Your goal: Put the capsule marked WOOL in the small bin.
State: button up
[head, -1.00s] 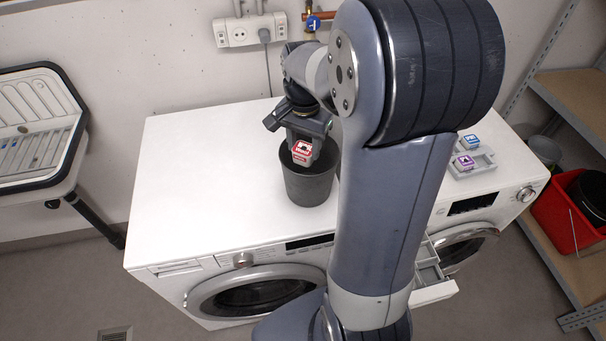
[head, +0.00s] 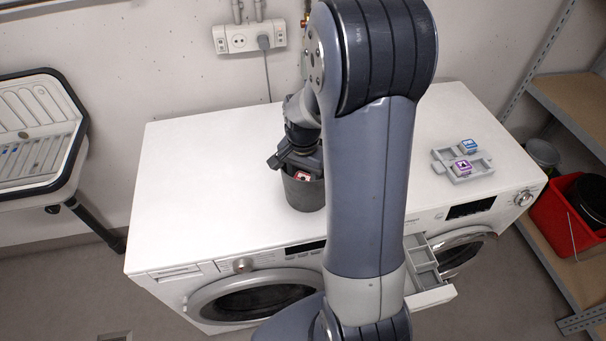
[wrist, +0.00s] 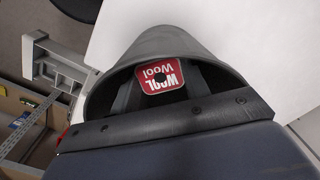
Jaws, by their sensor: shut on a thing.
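The WOOL capsule (wrist: 158,76) has a red and white label and shows inside the small bin in the wrist view. In the head view the capsule (head: 302,176) shows just at the bin's mouth, partly hidden by my gripper. The small bin (head: 305,197) is a dark grey round bin standing on the white machine top; its wall (wrist: 180,40) also shows in the wrist view. My gripper (head: 301,172) points down into the bin's mouth and is shut on the capsule. The fingertips are mostly hidden by the bin.
A grey tray (head: 442,164) with a blue-labelled capsule (head: 468,145) and a purple-labelled capsule (head: 462,167) lies on the right machine. An open detergent drawer (head: 430,290) juts from the front. The left machine top (head: 200,190) is clear.

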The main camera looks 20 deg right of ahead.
jog(key=shift+f+b, duration=0.35)
jog(key=shift+f, duration=0.2)
jog(key=o, duration=0.7)
jog(key=shift+r, duration=0.1)
jog(key=shift+r+p, duration=0.45)
jog(key=shift+p, duration=0.05)
notch_tip(320, 180, up, 12)
jog(key=shift+r+b, duration=0.15)
jog(key=shift+b, duration=0.15)
notch_tip(320, 180, down, 14)
jog(key=shift+r, duration=0.55)
